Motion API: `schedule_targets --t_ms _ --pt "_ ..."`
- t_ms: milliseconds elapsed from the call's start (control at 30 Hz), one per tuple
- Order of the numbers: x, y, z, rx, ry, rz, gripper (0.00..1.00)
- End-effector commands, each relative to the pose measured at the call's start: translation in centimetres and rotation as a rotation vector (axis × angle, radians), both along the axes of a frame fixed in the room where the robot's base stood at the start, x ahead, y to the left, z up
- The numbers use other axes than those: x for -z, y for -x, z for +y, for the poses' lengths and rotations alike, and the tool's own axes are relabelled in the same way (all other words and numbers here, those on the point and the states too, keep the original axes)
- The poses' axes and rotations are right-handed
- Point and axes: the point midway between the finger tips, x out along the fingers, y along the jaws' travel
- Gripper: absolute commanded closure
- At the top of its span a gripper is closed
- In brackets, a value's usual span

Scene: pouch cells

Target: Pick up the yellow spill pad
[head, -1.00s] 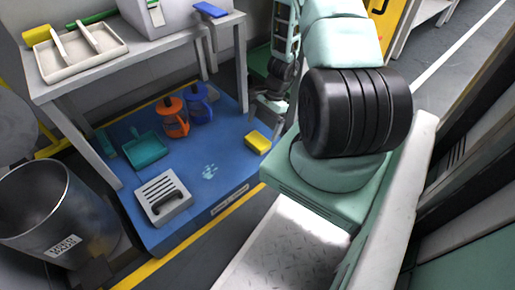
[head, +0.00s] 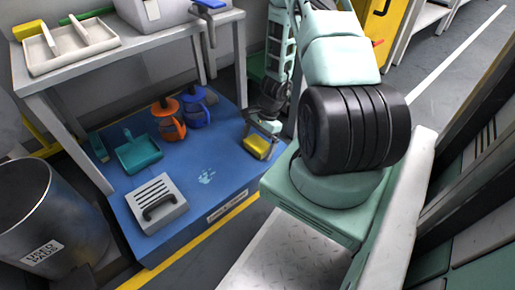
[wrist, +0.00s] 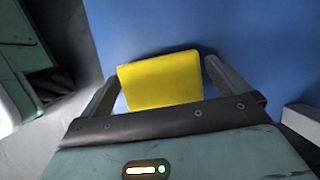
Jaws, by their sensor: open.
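The yellow spill pad (head: 256,147) lies on the right part of the low blue platform (head: 215,160), near its edge. In the wrist view the yellow spill pad (wrist: 160,80) sits between the two fingers of my gripper (wrist: 160,82). The fingers are open, one on each side of the pad, with a visible gap at least on the left. In the head view my gripper (head: 262,128) is right at the pad, partly over its far side. I cannot tell whether a finger touches the pad.
On the blue platform stand an orange jug (head: 168,120), a blue jug (head: 196,108), a teal dustpan (head: 137,152) and a grey slotted box (head: 157,205). A white table (head: 110,52) with a tray stands over the back. A metal bin (head: 45,220) is at left.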

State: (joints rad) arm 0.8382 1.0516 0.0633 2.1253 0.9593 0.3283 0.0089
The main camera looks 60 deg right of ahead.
Motion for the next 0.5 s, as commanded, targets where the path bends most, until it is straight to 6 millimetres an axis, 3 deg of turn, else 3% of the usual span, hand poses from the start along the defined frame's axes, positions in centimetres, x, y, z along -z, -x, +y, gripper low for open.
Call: schedule_targets --t_ms 33,167,200,500 --pt "-0.05 0.0 -0.01 0.0 0.0 0.0 0.0" --pt "-0.06 0.0 -0.02 0.0 0.0 0.0 0.36" --pt "-0.05 0.01 -0.03 0.0 0.0 0.0 0.4" --pt "-0.17 0.0 -0.04 0.0 0.0 0.0 0.4"
